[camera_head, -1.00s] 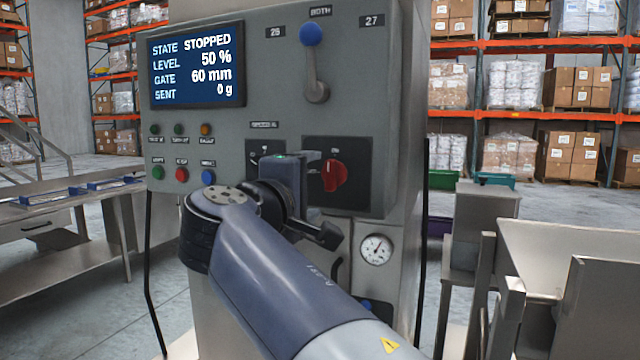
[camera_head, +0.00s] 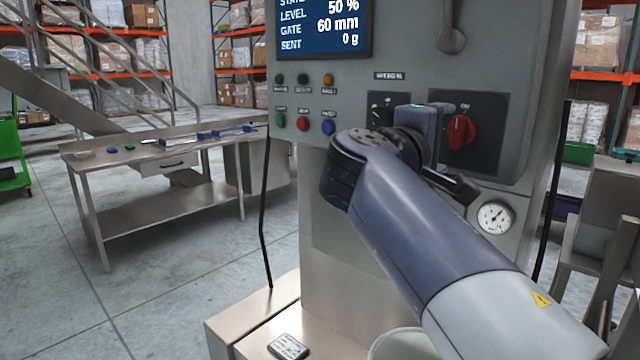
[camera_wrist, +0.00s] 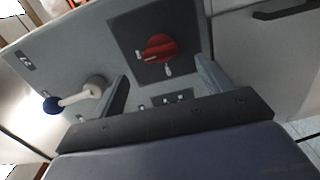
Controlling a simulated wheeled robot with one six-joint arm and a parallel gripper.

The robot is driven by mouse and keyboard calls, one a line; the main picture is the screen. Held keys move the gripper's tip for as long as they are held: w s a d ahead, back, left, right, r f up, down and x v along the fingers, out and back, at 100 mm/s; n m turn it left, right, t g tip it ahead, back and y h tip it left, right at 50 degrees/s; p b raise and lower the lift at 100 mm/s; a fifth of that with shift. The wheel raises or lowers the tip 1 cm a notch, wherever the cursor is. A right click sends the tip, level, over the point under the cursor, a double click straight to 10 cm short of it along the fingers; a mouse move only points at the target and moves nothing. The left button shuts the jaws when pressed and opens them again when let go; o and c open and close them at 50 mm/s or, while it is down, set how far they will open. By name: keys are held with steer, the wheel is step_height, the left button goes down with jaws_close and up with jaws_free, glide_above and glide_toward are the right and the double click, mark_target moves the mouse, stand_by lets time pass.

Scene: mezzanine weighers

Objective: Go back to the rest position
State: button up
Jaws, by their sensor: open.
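My gripper (camera_head: 455,188) is in front of the grey control panel (camera_head: 400,55), low and right of the display, partly hidden by my own wrist in the head view. In the wrist view my gripper (camera_wrist: 160,92) is open, its two fingers apart with nothing between them. The red rotary switch (camera_wrist: 160,47) shows beyond the fingers on a dark plate; it also shows in the head view (camera_head: 460,131), just right of my wrist. The blue-knobbed lever (camera_wrist: 75,98) is left of the left finger in the wrist view.
A steel table (camera_head: 150,205) with small blue items stands at the left. A pressure gauge (camera_head: 495,217) is below the switch. A small grey device (camera_head: 288,346) lies on the ledge at the panel's foot. Steel hoppers or frames stand at the right. Floor at the left is open.

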mark_target(458, 134)
steer(key=x, duration=0.8)
steer(key=shift+p, duration=0.3)
steer(key=shift+s+a+f, duration=0.1)
steer(key=shift+s+a, duration=0.05)
